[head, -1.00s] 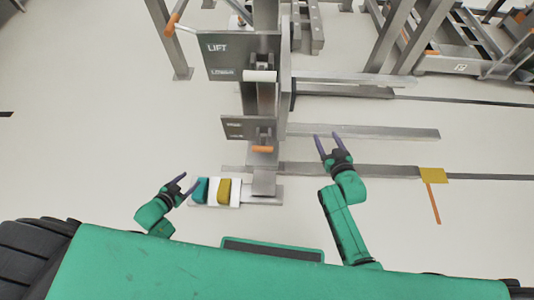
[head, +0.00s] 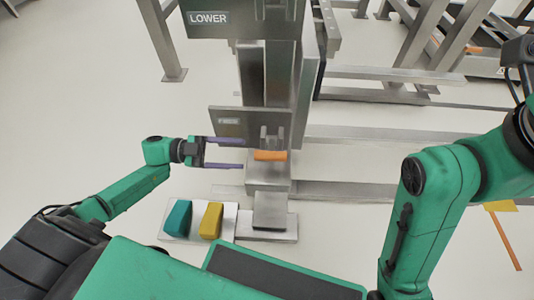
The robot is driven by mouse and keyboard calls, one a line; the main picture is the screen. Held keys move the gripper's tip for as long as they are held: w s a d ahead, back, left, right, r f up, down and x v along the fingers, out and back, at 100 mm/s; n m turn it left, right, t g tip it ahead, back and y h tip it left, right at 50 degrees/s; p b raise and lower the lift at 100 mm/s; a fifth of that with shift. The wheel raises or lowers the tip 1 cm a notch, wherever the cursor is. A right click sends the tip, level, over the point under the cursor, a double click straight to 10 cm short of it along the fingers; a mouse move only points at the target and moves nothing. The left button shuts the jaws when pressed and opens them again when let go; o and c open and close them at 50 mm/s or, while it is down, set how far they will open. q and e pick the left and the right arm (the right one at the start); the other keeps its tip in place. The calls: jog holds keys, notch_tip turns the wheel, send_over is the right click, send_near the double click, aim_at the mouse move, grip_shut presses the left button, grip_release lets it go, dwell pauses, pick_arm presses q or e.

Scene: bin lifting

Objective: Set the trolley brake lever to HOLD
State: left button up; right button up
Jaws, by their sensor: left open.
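The brake lever shows in the head view as a short orange handle (head: 270,155), low on the front of the trolley's metal column (head: 265,75). A grey plate (head: 228,122) behind it carries a small label that I cannot read surely. My left gripper (head: 242,153) is open and empty. Its two purple fingers point right, one above the other, with the tips just left of the orange handle. I see no clear contact. My right arm rises at the right side, and its fingers are outside the picture.
A teal block (head: 178,218) and a yellow block (head: 211,220) sit on a pale plate at the column's foot. A larger panel marked LOWER (head: 209,18) is higher on the column. Metal rails (head: 390,163) run along the floor to the right. The floor at left is clear.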

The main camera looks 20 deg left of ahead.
aim_at(266, 156)
pick_arm(q)
jog(key=b+x, duration=0.2)
jog(key=x, duration=0.6)
jog(key=shift+w+d, duration=0.1)
jog(key=shift+d, duration=0.2)
grip_shut()
jog(key=shift+f, duration=0.15)
dwell(0.7)
